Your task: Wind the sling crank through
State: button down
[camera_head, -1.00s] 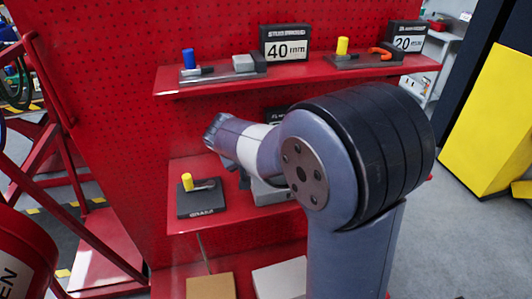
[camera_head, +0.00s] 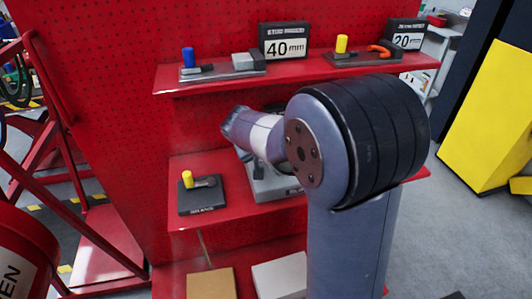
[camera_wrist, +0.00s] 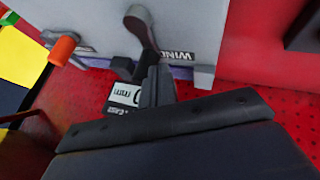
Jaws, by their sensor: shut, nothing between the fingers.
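In the wrist view a pale grey housing (camera_wrist: 95,22) with a label beginning "WIND" (camera_wrist: 181,57) fills the top. A dark grey lever with a rounded end (camera_wrist: 138,18) lies against it. An orange cylindrical handle (camera_wrist: 63,50) on a short metal arm sticks out at the left; I cannot tell which of these is the sling crank. My gripper (camera_wrist: 155,72) is shut and empty, its tips close to the lower end of the lever; contact is unclear. In the head view my arm hides the gripper and most of a grey device (camera_head: 270,186) on the middle shelf.
The red upper shelf (camera_head: 300,76) holds a blue-knobbed fixture (camera_head: 188,60), a yellow-knobbed one (camera_head: 341,46) and size signs (camera_head: 285,42). A yellow-knobbed dark block (camera_head: 202,196) sits left of the grey device. Boxes (camera_head: 211,284) lie below.

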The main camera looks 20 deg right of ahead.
jog(key=shift+w+d+f+m+b, duration=0.1)
jog(key=shift+w+m+b, duration=0.05)
jog(key=shift+m+b, duration=0.25)
jog(key=shift+w+d+f+m+g+h+b, duration=0.1)
jog(key=shift+w+d+m+g+h+b, duration=0.1)
jog(key=shift+m+g+h+b, duration=0.25)
jog(key=shift+w+d+m+g+h+b, duration=0.15)
jog(key=shift+m+g+h+b, duration=0.1)
jog(key=shift+m+b, duration=0.3)
jog(key=m, duration=0.1)
jog(key=d+m+g, duration=0.1)
jog(key=m, duration=0.1)
jog(key=shift+w+g+h+b, duration=0.2)
jog(key=shift+g+h+b, duration=0.1)
jog(key=shift+h+b, duration=0.1)
jog(key=shift+d+b, duration=0.6)
jog(key=shift+d, duration=0.3)
jog(key=shift+s+d+b, duration=0.1)
jog(key=shift+d+b, duration=0.25)
jog(key=shift+d, duration=0.35)
jog(key=shift+s+d+m+g, duration=0.15)
jog(key=shift+d+m+g, duration=0.15)
jog(key=shift+m+g, duration=0.45)
jog(key=shift+s+d+r+t, duration=0.2)
jog(key=shift+s+d+t, duration=0.05)
jog(key=shift+s+d, duration=0.05)
jog(key=shift+d, duration=0.1)
